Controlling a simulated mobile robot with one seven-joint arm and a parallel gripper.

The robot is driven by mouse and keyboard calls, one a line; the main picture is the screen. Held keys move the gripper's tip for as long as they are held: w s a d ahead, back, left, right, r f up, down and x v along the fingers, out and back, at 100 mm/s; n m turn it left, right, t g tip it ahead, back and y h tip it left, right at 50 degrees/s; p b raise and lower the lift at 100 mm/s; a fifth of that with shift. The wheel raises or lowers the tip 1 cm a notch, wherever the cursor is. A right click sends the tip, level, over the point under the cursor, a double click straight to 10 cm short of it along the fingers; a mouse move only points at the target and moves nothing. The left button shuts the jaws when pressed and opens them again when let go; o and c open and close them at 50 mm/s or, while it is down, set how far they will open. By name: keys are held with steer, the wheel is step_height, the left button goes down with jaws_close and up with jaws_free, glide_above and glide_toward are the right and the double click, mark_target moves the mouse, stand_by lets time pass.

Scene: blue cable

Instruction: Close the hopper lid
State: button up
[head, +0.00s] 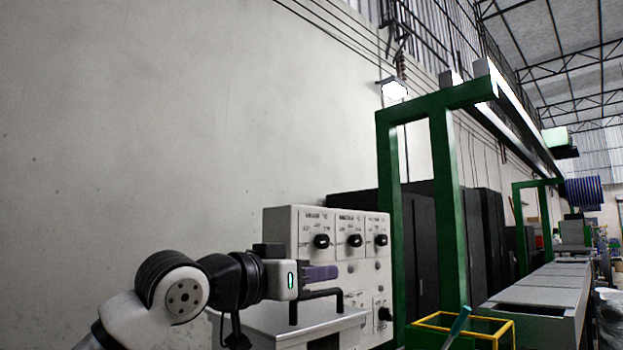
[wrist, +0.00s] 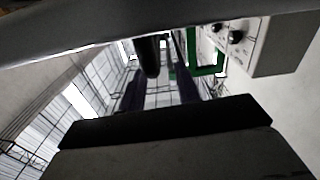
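A grey metal box top with a black bar handle (head: 318,294) shows at the bottom of the head view; I take its pale flat panel (head: 265,318) to be the hopper lid. The frame cuts off its lower part, so I cannot tell how far open it is. My gripper (head: 322,272), with purple fingers, is level and just above the handle in that view. In the wrist view the two purple fingers (wrist: 160,88) stand apart. A dark rounded bar (wrist: 151,55), likely the handle, shows between them near the tips; contact cannot be told. A grey slab crosses the top.
A light grey control panel (head: 350,245) with black knobs stands right behind my gripper. A green frame (head: 447,200) rises to its right, with a yellow-railed bin (head: 470,327) and a long grey bench (head: 545,290) beyond. The plain wall (head: 150,130) fills the left.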

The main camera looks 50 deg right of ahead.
step_height(320, 180, up, 16)
steer(key=p, duration=0.3)
steer(key=shift+r+p, duration=0.2)
steer(key=shift+p, duration=0.1)
